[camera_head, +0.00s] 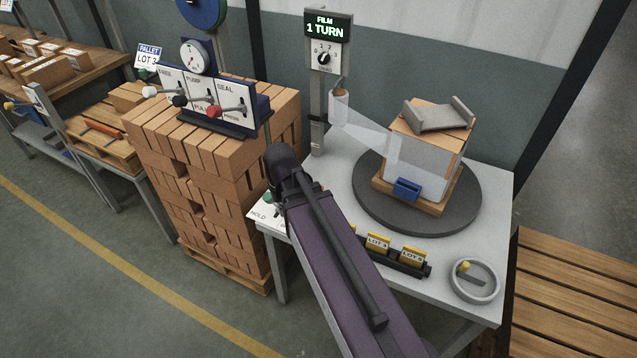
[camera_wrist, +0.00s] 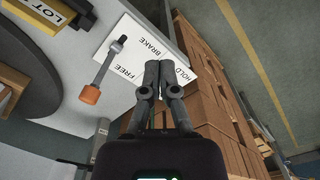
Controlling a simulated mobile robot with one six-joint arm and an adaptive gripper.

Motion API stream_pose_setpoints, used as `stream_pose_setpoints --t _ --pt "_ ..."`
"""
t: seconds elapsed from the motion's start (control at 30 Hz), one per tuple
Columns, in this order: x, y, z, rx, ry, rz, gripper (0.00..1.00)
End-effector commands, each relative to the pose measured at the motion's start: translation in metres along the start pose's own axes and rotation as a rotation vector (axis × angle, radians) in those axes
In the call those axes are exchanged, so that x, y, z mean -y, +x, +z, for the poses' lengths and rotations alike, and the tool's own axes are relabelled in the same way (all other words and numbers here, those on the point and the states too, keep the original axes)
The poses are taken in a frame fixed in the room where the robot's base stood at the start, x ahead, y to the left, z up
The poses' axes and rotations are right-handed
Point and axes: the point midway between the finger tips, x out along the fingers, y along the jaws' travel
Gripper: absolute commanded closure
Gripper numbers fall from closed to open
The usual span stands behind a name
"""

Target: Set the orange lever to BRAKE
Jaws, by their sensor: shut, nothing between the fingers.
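The white label plate (camera_wrist: 137,62) reads FREE, BRAKE and HOLD. My gripper (camera_wrist: 161,67) is shut and empty, its tips over the plate between FREE and HOLD, to the right of the lever and apart from it.
A brick stack (camera_head: 207,190) stands left of the white table (camera_head: 334,166). The round turntable (camera_head: 404,221) carries a wrapped load. A rack of LOT tags (camera_head: 424,268) and a grey round handwheel (camera_head: 456,290) are near the table's front.

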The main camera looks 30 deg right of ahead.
Motion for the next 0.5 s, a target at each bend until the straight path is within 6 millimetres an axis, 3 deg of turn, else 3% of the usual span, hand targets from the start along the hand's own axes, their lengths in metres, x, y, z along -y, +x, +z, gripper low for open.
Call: stream_pose_setpoints --t 0.03,0.3,0.5 --pt "-0.01 0.0 -0.018 0.002 0.033 -0.006 1.0" --pt "-0.081 -0.001 -0.096 0.017 0.27 -0.052 1.0" --pt "-0.142 -0.002 -0.145 0.031 0.447 -0.088 1.0"
